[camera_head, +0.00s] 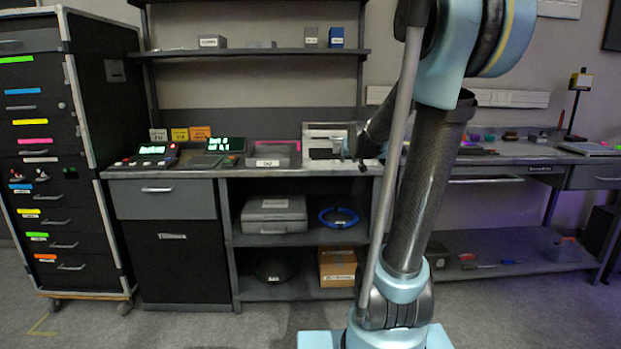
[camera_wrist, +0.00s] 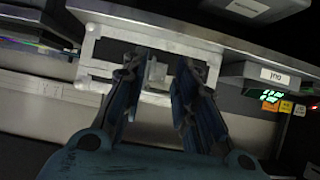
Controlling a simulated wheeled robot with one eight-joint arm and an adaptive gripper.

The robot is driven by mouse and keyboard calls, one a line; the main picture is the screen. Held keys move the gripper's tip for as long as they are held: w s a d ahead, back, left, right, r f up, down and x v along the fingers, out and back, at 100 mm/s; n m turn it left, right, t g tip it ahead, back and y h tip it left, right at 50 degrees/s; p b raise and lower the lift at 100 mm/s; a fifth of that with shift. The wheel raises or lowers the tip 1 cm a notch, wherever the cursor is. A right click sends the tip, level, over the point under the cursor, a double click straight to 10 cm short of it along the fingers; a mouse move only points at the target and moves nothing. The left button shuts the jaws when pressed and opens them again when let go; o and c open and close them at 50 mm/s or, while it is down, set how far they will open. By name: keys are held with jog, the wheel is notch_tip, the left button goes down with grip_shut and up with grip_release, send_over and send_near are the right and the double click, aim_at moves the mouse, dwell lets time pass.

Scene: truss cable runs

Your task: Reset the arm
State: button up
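My arm (camera_head: 425,180) stands bent across the right of centre in the head view, with its forearm reaching back to the workbench. My gripper (camera_wrist: 160,68) is open in the wrist view, its two dark blue fingers apart. Its tips are in front of a pale metal frame (camera_wrist: 205,50). A small pale part of the frame shows between the fingers; I cannot tell whether they touch it. In the head view the pale frame (camera_head: 322,133) stands on the bench, and my gripper there is small and partly hidden by the arm.
The workbench (camera_head: 215,172) holds a grey labelled tray (camera_head: 270,162) and lit displays (camera_head: 152,150) left of the frame. A shelf (camera_head: 250,53) hangs above. A black drawer cabinet (camera_head: 50,150) stands at far left. The floor (camera_head: 190,328) in front is clear.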

jog(key=s+f+g, duration=0.3)
jog(key=s+f, duration=0.3)
jog(key=s, duration=0.7)
jog(key=s+f+g, duration=0.3)
jog(key=s+f, duration=0.4)
jog(key=s, duration=0.6)
jog(key=s+f+g, duration=0.3)
jog(key=s+f, duration=0.3)
jog(key=s, duration=0.7)
jog(key=shift+s+f+g, duration=0.3)
jog(key=shift+s+g, duration=0.05)
jog(key=shift+g, duration=0.05)
